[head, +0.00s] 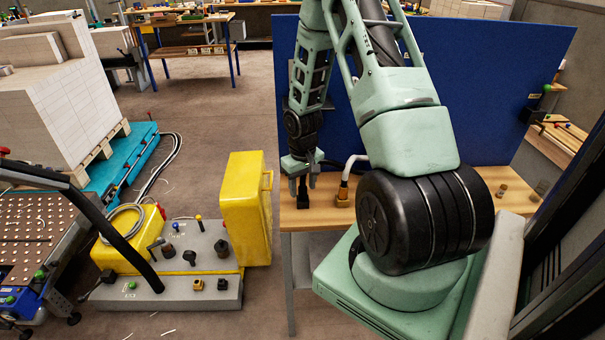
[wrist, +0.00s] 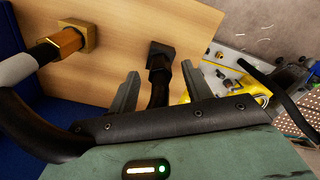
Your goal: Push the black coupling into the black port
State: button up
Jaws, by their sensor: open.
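The black port (wrist: 161,49) is a square black block on the wooden bench top; a black block also shows under my gripper in the head view (head: 303,199). The black coupling (wrist: 158,76), with a black hose behind it, lines up with the port and appears to meet it; I cannot tell whether it is fully in. My gripper (wrist: 160,70) is open, one finger on each side of the coupling, with visible gaps. It points down over the bench in the head view (head: 301,181). The hose's lower part is hidden behind my gripper body.
A brass port (wrist: 77,36) with a brass-ended pale hose stands beside the black one. A blue panel (head: 420,90) rises behind the bench (head: 400,203). A yellow case (head: 246,205) and a grey base with several fittings (head: 198,245) stand left.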

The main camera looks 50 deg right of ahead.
jog(key=shift+f, duration=1.05)
grip_shut()
jog(key=shift+r, duration=0.15)
jog(key=shift+r+p, duration=1.55)
jog(key=shift+p, duration=0.05)
